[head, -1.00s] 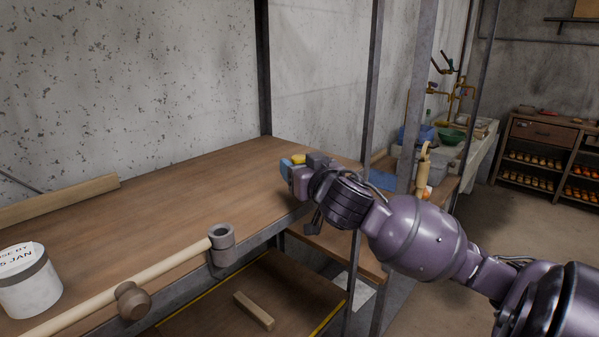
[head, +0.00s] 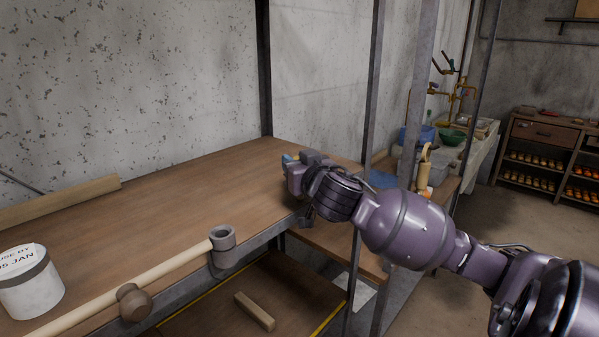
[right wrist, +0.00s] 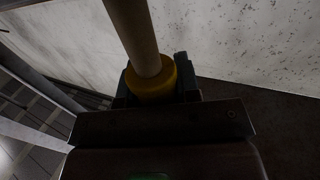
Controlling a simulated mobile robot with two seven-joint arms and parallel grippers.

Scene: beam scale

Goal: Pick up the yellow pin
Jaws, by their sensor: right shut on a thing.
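My right gripper (head: 291,163) is above the right part of the wooden bench top in the head view. In the right wrist view its dark fingers (right wrist: 156,88) stand on both sides of the yellow pin (right wrist: 153,82) and are shut on it. A pale rod (right wrist: 133,35) runs from the yellow part to the top of that view. In the head view the pin is mostly hidden behind the gripper. My left gripper is not in view.
The wooden bench top (head: 170,215) is largely bare. A white tub (head: 28,285) and a pale beam with a grey socket (head: 222,240) are at its front left. Metal posts (head: 366,150) stand close to my right arm.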

